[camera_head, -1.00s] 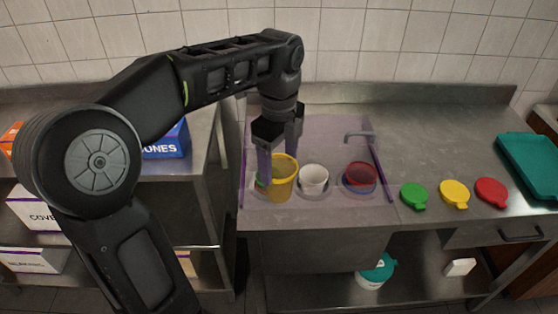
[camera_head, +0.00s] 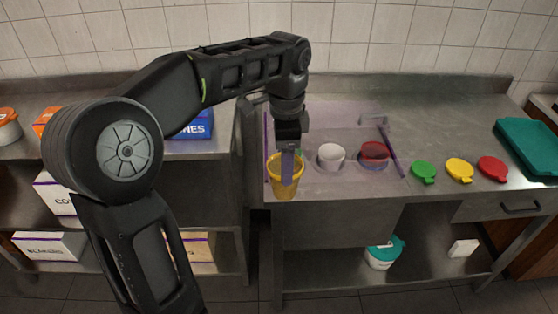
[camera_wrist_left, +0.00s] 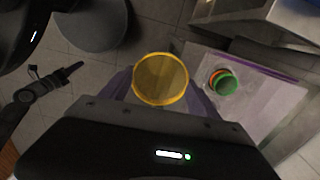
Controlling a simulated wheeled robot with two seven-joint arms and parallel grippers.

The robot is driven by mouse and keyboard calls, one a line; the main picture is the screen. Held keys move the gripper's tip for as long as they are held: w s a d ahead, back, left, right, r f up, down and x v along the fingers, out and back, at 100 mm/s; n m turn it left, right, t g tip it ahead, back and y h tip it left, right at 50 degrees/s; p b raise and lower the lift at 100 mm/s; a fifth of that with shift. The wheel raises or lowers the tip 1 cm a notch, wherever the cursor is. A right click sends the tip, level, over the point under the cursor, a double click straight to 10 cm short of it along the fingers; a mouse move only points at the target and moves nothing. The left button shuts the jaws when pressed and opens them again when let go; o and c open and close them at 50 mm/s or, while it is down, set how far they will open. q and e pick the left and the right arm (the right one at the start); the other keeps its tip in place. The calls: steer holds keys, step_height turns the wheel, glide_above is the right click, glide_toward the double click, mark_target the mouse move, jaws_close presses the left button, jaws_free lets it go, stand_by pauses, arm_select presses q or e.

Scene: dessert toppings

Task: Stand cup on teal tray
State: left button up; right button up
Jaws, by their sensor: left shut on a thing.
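My left gripper (camera_head: 288,165) points down and is shut on a yellow cup (camera_head: 285,187), which hangs upright with its open rim up. In the left wrist view the yellow cup (camera_wrist_left: 160,80) sits between the two purple fingers, with floor visible around it. The cup is off the holder board, at its front left. The teal tray (camera_head: 530,145) lies on the counter at the far right, well away from the cup. Its visible surface is bare. My right gripper is not in view.
Green (camera_head: 424,171), yellow (camera_head: 459,169) and red lids (camera_head: 492,168) lie between board and tray.

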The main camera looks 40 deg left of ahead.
arm_select(q)
steer(key=w+d+f+n+b, duration=0.1)
steer(key=w+d+f+n, duration=0.3)
steer(key=f, duration=0.4)
steer(key=w+d+f+n+b, duration=0.2)
steer(key=w+d+f+n, duration=0.1)
steer(key=d+f+n, duration=0.3)
step_height(320, 180, down, 3)
steer(key=shift+w+d+r+b, duration=0.1)
steer(key=shift+w+d+b, duration=0.25)
steer(key=shift+d, duration=0.65)
steer(key=shift+d, duration=0.1)
